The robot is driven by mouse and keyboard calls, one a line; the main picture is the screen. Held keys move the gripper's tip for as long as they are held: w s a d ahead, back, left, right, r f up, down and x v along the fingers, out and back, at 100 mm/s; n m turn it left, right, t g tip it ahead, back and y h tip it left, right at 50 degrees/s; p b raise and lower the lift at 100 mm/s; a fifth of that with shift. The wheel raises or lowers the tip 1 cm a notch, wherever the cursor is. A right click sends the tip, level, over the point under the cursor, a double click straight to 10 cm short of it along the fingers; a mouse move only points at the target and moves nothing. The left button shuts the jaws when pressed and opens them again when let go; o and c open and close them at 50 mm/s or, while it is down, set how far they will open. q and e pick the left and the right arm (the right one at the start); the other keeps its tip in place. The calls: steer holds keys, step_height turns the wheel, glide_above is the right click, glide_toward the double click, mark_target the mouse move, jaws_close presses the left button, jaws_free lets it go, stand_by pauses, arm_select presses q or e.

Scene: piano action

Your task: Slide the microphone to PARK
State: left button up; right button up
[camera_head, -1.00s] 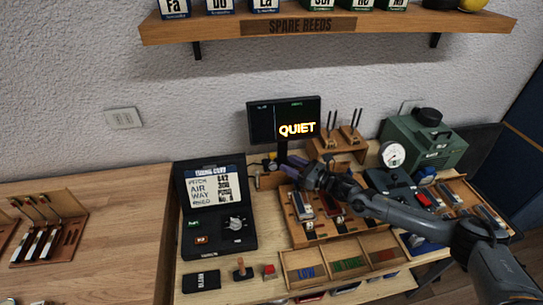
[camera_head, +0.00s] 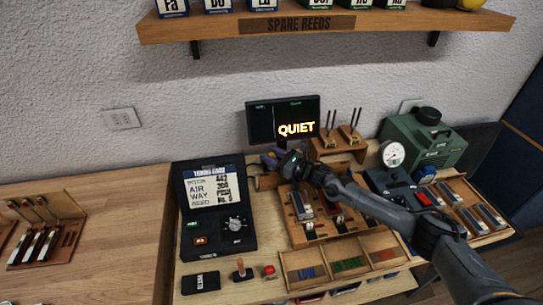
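My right arm comes in from the right over the workbench. Its gripper (camera_head: 272,158) is at the back of the bench, just below the dark screen reading QUIET (camera_head: 284,121) and above a low wooden strip (camera_head: 267,182). The fingers are small and partly covered by the wrist, so their opening is unclear. I cannot make out the microphone or a PARK mark; the gripper and wrist cover that area. My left gripper is not in view.
A wooden reed tray (camera_head: 340,262), a tool stand (camera_head: 338,146) and a green machine with a gauge (camera_head: 425,140) surround the work area. A shelf (camera_head: 330,27) hangs above. The left tabletop (camera_head: 110,215) has free room.

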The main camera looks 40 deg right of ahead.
jaws_close()
steer(key=a, duration=0.1)
steer(key=w+a, duration=0.1)
steer(key=a+b, duration=0.1)
steer(key=shift+w, duration=0.25)
steer(key=shift+c, duration=1.4)
jaws_free()
steer(key=o, duration=0.4)
steer(key=shift+a, duration=0.15)
steer(key=shift+s+d, duration=0.1)
steer(key=shift+d, duration=0.1)
steer(key=p+v, duration=0.1)
steer(key=v, duration=0.9)
steer(key=shift+s, duration=0.25)
